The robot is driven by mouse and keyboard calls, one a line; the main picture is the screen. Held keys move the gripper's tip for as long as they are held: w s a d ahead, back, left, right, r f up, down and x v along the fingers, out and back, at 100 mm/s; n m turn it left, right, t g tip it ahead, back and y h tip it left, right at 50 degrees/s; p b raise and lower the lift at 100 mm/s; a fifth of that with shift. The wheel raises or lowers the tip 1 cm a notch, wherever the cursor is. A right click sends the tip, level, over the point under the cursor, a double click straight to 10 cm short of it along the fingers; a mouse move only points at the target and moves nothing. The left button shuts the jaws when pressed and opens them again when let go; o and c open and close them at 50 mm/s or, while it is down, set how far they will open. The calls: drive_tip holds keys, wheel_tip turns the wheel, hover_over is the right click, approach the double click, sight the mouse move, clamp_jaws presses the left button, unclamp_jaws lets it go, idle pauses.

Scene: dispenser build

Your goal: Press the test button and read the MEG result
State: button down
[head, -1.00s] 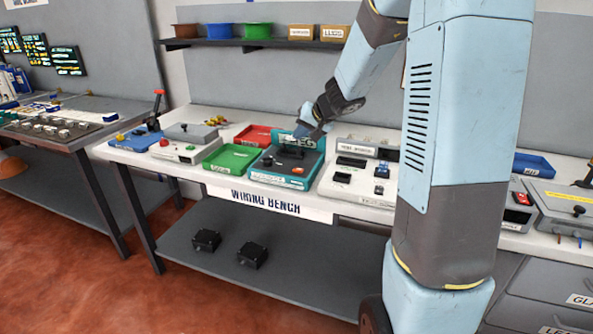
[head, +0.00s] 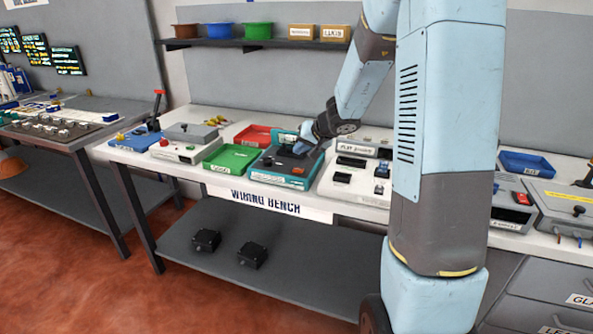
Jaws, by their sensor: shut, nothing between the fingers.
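A teal test station (head: 290,181) stands on the wiring bench, with a raised back panel (head: 287,139) that my gripper and wrist partly cover. A dark part (head: 268,161) and a small orange-red spot (head: 298,171) show on the station. My gripper (head: 299,149) is shut and empty, low over the back right of the station. I cannot tell whether it touches anything there. I cannot pick out the test button for certain, and no MEG reading is legible.
A green tray (head: 231,158) and a red tray (head: 253,135) lie left of the station. A white fixture (head: 350,191) stands close on its right. My own arm hides part of the bench further right. A shelf with bins (head: 258,42) hangs behind.

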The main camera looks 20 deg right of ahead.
sight(301, 170)
drive_tip(key=shift+f, duration=1.9)
drive_tip(key=shift+f, duration=0.1)
idle(0.6)
drive_tip(key=shift+s+f, duration=0.1)
drive_tip(key=shift+f, duration=0.15)
drive_tip(key=shift+f, duration=0.4)
idle(1.0)
drive_tip(key=shift+r, duration=0.85)
drive_tip(key=shift+r, duration=0.1)
drive_tip(key=shift+r, duration=2.4)
